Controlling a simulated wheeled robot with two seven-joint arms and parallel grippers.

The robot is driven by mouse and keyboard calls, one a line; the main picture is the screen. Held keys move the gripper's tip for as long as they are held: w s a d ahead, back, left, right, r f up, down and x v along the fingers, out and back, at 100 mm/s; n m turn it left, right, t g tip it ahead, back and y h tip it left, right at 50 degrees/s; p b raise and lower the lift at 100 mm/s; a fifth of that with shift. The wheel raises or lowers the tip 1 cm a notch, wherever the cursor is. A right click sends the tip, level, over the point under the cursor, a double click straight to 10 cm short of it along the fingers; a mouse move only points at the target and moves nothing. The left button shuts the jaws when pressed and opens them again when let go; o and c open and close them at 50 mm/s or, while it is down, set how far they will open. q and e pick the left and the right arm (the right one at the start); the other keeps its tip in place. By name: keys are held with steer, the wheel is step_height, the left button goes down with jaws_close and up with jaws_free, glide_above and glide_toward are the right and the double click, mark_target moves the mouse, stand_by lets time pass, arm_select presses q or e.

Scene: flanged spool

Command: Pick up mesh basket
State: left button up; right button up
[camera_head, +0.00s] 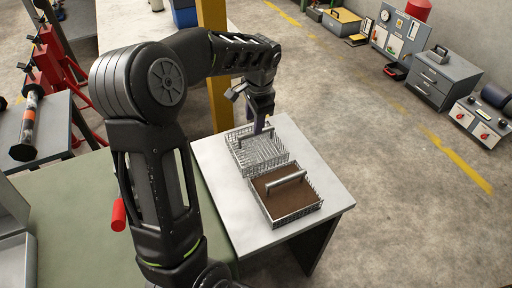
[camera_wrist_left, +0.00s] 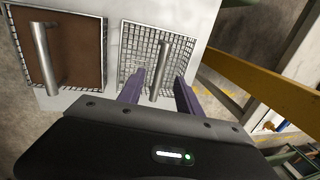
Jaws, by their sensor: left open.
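A wire mesh basket (camera_head: 260,156) with no filling visible stands on the white table, on its far part. Its grey bar handle shows in the left wrist view, with the mesh floor (camera_wrist_left: 134,48) around it. A second mesh basket (camera_head: 292,204) with a brown inside and a grey bar handle stands just nearer; it also shows in the left wrist view (camera_wrist_left: 80,45). My left gripper (camera_head: 262,128) is open above the far side of the first basket. In the left wrist view its purple fingers (camera_wrist_left: 160,82) appear on either side of that basket's handle; contact cannot be told.
The white table (camera_head: 225,205) has bare room left of the baskets. A yellow post (camera_head: 213,95) rises behind my left arm. A green surface (camera_head: 80,215) lies at left. Toolboxes and grey cabinets (camera_head: 442,78) stand along the far right wall.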

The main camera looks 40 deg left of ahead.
arm_select(q)
glide_above(256, 142)
steer(key=s, duration=0.2)
step_height(256, 142, down, 5)
steer(key=shift+w+p, duration=0.15)
steer(key=shift+p, duration=0.2)
jaws_close()
stand_by(0.3)
stand_by(1.0)
